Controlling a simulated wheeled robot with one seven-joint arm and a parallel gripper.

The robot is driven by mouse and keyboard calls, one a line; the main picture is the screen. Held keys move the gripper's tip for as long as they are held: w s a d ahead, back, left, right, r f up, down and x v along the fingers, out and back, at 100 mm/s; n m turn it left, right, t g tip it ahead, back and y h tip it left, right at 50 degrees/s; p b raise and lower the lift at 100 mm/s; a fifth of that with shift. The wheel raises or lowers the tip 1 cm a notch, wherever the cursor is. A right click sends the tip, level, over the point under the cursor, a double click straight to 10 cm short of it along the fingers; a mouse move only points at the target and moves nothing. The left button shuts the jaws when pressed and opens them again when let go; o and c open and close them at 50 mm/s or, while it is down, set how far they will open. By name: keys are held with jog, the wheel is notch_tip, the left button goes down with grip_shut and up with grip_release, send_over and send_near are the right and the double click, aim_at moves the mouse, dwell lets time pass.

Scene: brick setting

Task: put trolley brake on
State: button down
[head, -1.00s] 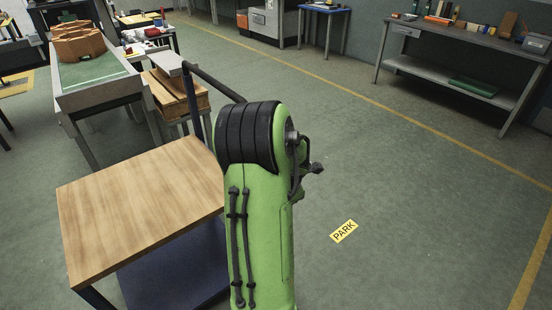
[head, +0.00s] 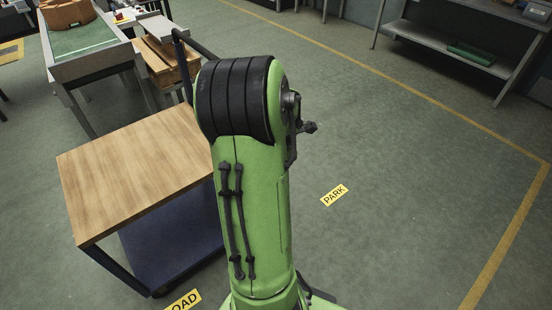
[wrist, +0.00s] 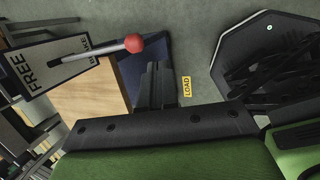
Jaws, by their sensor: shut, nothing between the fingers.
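The trolley has a wooden top (head: 130,180), a blue lower shelf (head: 165,245) and a dark push handle (head: 190,45) at its far end. In the wrist view its wooden top (wrist: 90,98) lies left of my gripper (wrist: 158,68). The gripper is shut and empty, with its dark fingers over the blue shelf. A brake lever with a red knob (wrist: 133,42) reaches across a grey panel (wrist: 65,62) marked FREE, with a second word partly hidden by the lever. The knob is just beyond and left of my fingertips, apparently apart from them. My arm hides the gripper in the head view.
A PARK floor sign (head: 334,195) lies on open floor right of my arm; a LOAD sign (head: 183,300) lies near the trolley's front. A green-topped bench (head: 85,45) and wooden crates (head: 165,65) stand behind the trolley. A grey shelf table (head: 445,45) stands far right.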

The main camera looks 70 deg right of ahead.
jog(key=s+r, duration=0.1)
jog(key=a+r, duration=0.1)
jog(key=s+a+r+p, duration=0.1)
jog(key=r, duration=0.1)
jog(key=shift+s+a, duration=0.15)
jog(key=shift+s, duration=0.15)
